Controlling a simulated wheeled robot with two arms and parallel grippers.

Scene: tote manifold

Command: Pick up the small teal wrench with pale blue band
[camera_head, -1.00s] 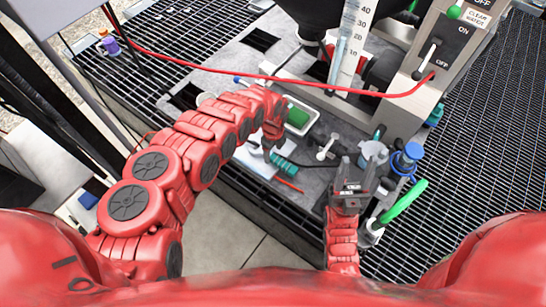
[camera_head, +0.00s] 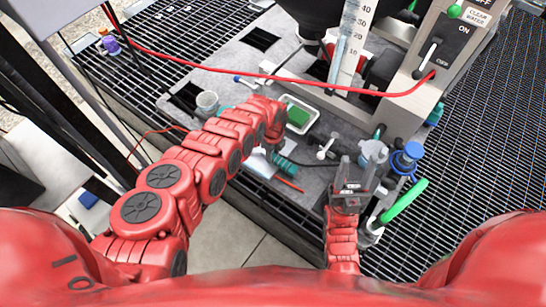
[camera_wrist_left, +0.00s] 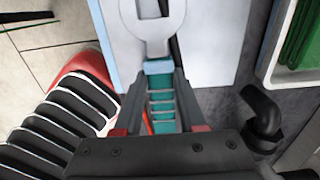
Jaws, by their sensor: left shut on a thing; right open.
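The small teal wrench shows in the left wrist view, with a grey open-ended head, a pale blue band (camera_wrist_left: 158,66) and a ribbed teal handle (camera_wrist_left: 162,108). My left gripper (camera_wrist_left: 161,92) is shut on the handle, one finger on each side, with the head pointing up the picture. In the head view my left gripper (camera_head: 268,150) is mostly hidden by its own red arm. A ribbed teal piece (camera_head: 284,165) lies just right of it; I cannot tell whether it is the wrench. My right gripper (camera_head: 352,172) is open, near the grey fitting.
A white tray with a green block (camera_head: 298,116) stands just beyond the left gripper. A grey cup (camera_head: 207,101) is left of it. A blue-capped fitting (camera_head: 408,158) and a green handle (camera_head: 403,200) stand close to the right gripper. A red hose (camera_head: 280,79) crosses behind.

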